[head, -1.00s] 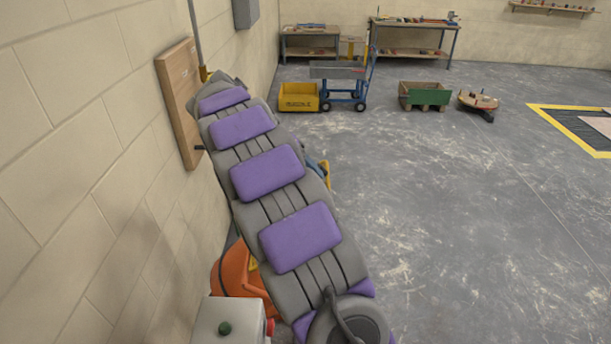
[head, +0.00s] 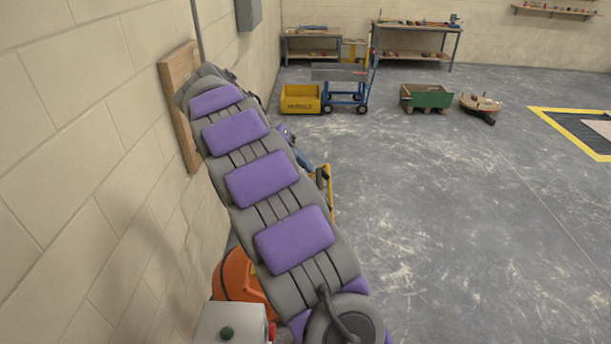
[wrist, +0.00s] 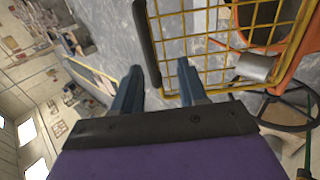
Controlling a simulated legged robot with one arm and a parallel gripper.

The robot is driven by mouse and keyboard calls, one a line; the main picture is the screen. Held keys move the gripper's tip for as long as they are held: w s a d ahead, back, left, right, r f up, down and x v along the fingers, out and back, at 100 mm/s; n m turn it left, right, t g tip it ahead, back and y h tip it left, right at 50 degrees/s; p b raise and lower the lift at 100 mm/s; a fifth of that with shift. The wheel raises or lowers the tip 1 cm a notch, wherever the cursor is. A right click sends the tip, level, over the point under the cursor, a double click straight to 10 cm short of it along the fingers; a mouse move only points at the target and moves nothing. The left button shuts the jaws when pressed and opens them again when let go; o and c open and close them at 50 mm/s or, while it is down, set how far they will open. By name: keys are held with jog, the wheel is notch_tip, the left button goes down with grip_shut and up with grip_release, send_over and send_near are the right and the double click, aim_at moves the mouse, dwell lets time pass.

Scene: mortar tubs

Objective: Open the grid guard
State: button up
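The yellow grid guard (wrist: 212,45) fills the upper right of the wrist view, with a dark bar-shaped handle (wrist: 147,45) along its left edge. My gripper (wrist: 160,75) is open, its two blue-grey fingers apart. The handle's lower end appears between the fingers; I cannot tell whether they touch it. The orange tub (wrist: 305,45) shows behind and right of the grid. In the head view the tub (head: 233,275) is low beside the wall, and a strip of the yellow guard (head: 328,190) shows right of my arm. My arm hides most of both.
A wooden board (head: 178,75) is on the left wall, close to my arm. A yellow bin (head: 300,99), blue trolley (head: 345,97) and green cart (head: 427,97) stand further back.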

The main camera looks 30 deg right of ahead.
jog(key=p+v, duration=1.2)
jog(key=p, duration=0.3)
jog(key=shift+w+a+r, duration=0.2)
jog(key=shift+r, duration=0.1)
jog(key=s+a+f+n+t+y+b, duration=0.1)
jog(key=s+a+f+b, duration=0.3)
jog(key=s, duration=0.9)
jog(key=s+a+f+n+y+b, duration=0.3)
jog(key=s+a+f+b, duration=0.1)
jog(key=s+f+b, duration=0.6)
jog(key=s+a+f+n+t+y+b, duration=0.1)
jog(key=s+a+f+b, duration=0.3)
jog(key=s, duration=1.3)
notch_tip(320, 180, down, 7)
jog(key=n+y+b, duration=0.1)
jog(key=b, duration=0.2)
jog(key=shift+r+n+t+y, duration=0.25)
jog(key=shift+n+t+y, duration=0.05)
jog(key=shift+n, duration=0.1)
